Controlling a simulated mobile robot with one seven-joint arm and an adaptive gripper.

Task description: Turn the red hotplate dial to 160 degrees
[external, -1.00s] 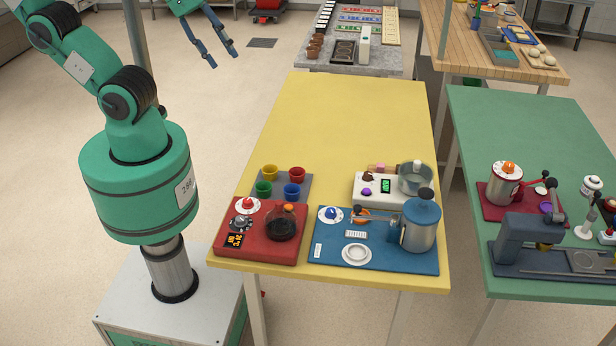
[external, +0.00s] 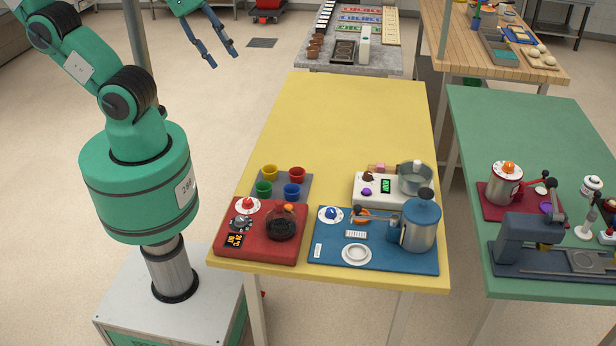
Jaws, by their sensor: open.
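The red hotplate (external: 262,248) lies at the near left corner of the yellow table. Its red dial (external: 247,204) sits on a round white scale at the hotplate's back left; the scale marks are too small to read. A small display (external: 235,240) with orange characters is at its front left. My gripper (external: 223,60) hangs open and empty at the top of the view, over the floor left of the table, far from the dial.
Several coloured cups on a grey mat (external: 303,181) stand just behind the hotplate. A blue station (external: 390,262) with a pot and blue dial (external: 331,213) is to its right. A white scale-like device (external: 365,195) stands behind that. The yellow table's far half is clear.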

